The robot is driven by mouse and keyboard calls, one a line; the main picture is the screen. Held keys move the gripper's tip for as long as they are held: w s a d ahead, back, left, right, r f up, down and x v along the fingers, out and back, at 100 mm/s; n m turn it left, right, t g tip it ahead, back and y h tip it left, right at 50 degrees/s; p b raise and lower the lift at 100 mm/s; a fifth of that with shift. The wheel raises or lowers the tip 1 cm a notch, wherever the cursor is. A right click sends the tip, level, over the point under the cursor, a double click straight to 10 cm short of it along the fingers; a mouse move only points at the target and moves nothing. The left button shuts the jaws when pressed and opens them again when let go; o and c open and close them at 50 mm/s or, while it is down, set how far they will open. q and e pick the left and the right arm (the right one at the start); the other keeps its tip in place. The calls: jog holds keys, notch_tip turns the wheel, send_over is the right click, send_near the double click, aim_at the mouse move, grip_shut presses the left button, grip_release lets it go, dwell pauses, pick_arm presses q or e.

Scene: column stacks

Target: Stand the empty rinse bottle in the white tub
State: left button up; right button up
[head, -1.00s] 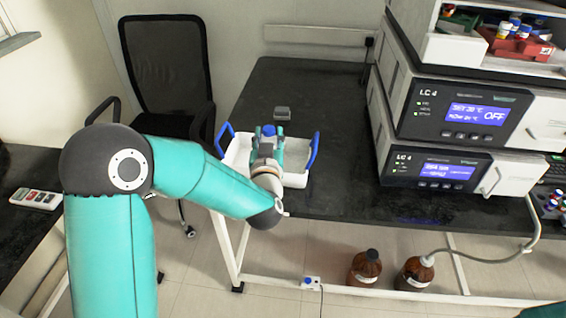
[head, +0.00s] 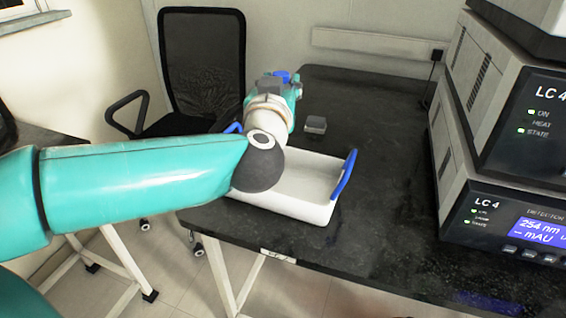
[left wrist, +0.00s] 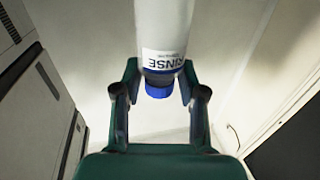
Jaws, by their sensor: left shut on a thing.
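The white tub (head: 320,208) has blue handles and stands on the black bench. Its inside shows bare at the right; my arm covers its left part. My left gripper (head: 281,82) is above and beyond the tub's far left part in the head view. In the left wrist view my left gripper (left wrist: 159,76) is shut on the rinse bottle (left wrist: 162,30), a white bottle with a RINSE label, near its blue cap (left wrist: 159,90). In the head view a bit of blue cap (head: 283,76) shows at the fingers; the bottle's body and base are hidden. My right gripper is out of view.
A small grey block (head: 315,125) lies on the bench (head: 375,130) behind the tub. LC 4 instruments (head: 505,215) are stacked at the right. A black chair (head: 203,70) stands behind on the left. The bench between tub and instruments is clear.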

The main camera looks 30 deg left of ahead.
pick_arm(q)
notch_tip(320, 180, down, 14)
jog(key=b, duration=0.6)
jog(key=shift+w+d, duration=0.15)
jog(key=shift+d, duration=0.1)
jog(key=shift+f, duration=0.1)
